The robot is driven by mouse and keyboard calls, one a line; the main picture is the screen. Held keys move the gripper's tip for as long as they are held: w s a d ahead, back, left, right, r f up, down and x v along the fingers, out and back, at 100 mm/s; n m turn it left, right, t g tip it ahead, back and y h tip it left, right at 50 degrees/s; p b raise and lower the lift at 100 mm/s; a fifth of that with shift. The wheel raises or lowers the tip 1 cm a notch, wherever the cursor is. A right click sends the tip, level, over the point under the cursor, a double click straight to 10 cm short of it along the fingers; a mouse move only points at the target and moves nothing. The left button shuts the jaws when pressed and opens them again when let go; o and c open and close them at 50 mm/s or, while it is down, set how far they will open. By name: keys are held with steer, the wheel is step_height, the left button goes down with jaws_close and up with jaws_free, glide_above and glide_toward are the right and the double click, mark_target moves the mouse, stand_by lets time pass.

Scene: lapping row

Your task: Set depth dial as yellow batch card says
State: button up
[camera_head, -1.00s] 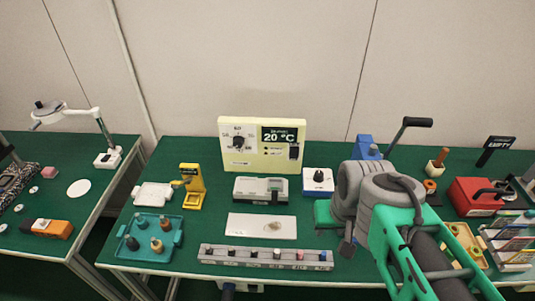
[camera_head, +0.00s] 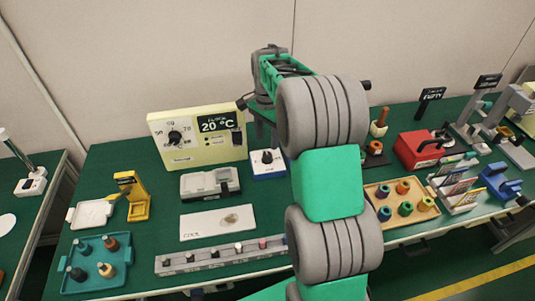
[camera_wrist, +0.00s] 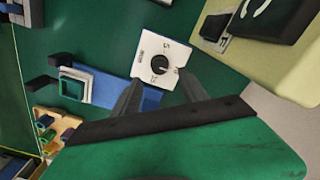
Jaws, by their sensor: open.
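A small blue box with a white face and a black knob (camera_head: 267,157) stands right of the cream panel; I take it as the depth dial. In the wrist view its knob (camera_wrist: 159,64) sits on a white face (camera_wrist: 148,50) with small marks, a few digits just readable. My gripper (camera_wrist: 162,92) is open and empty, its two dark fingers pointing toward this dial with the knob showing between and beyond them. I cannot tell the distance left. A rack of several cards (camera_head: 456,188) stands at the right; I cannot make out a yellow card or its text.
A cream panel (camera_head: 196,153) with another dial and a 20 °C display stands left of the dial box. A grey device (camera_head: 210,184) sits close in front. A red box (camera_head: 420,148) and wooden tray (camera_head: 375,190) are right. My arm hides the table's middle.

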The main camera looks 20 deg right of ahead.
mark_target(267, 155)
step_height(267, 155, down, 8)
steer(key=shift+r, duration=0.25)
steer(key=shift+s, duration=0.1)
steer(key=shift+c, duration=0.2)
jaws_close()
